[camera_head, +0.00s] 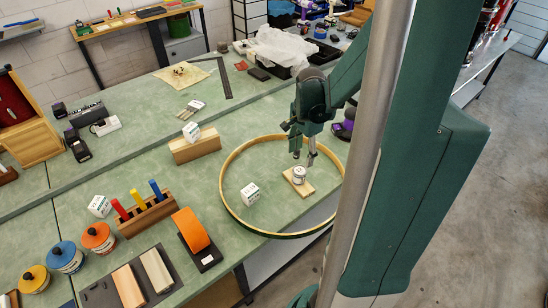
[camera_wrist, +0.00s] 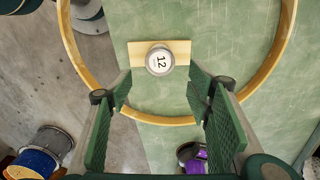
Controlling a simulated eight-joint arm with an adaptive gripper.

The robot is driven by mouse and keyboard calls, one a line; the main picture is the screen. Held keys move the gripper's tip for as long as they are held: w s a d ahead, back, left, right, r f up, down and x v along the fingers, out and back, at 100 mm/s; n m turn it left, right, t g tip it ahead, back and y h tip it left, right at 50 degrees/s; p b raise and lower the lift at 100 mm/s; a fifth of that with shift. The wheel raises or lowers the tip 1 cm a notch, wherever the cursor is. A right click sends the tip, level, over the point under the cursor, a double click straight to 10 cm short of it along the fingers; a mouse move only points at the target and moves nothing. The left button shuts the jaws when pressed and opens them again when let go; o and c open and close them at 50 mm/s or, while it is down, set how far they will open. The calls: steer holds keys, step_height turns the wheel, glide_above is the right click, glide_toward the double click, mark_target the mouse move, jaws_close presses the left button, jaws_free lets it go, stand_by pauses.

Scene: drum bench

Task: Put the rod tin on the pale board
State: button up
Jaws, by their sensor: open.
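The rod tin (camera_head: 299,174) is a small pale round tin, and its lid reads "12" in the wrist view (camera_wrist: 160,60). It stands upright on the pale board (camera_head: 307,190), a small light wooden rectangle lying inside a large wooden hoop. The board (camera_wrist: 136,55) also shows in the wrist view, sticking out on both sides of the tin. My gripper (camera_head: 303,156) is open and empty, just above the tin. In the wrist view its fingers (camera_wrist: 160,87) are spread wide, with the tin beyond their tips and clear of both.
The hoop (camera_head: 228,196) surrounds board and tin and reaches past the bench's front edge. A white labelled box (camera_head: 250,194) sits inside it on the left. A wooden block (camera_head: 195,146) and an orange-topped tool (camera_head: 191,230) stand left of it. Bare green bench lies around the board.

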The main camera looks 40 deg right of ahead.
steer(key=w+a+r+n+t+h, duration=0.1)
steer(key=a+r+n+t, duration=0.1)
steer(key=a+r+n, duration=0.55)
steer(key=w+a+r+n+t, duration=0.15)
steer(key=a+r, duration=0.25)
steer(key=a, duration=0.6)
steer(key=s+a+r+n+t, duration=0.1)
steer(key=s+a+r+n, duration=0.2)
steer(key=a+n, duration=0.2)
steer(key=s+a+r+n+t+y, duration=0.1)
steer(key=s+a+r+n+t, duration=0.1)
steer(key=a, duration=0.8)
steer(key=shift+s+a+r+n, duration=0.4)
steer(key=shift+s+r+n, duration=0.45)
steer(key=shift+n, duration=1.05)
steer(key=shift+s+f+t, duration=0.15)
steer(key=shift+f+t, duration=0.05)
steer(key=shift+t, duration=0.05)
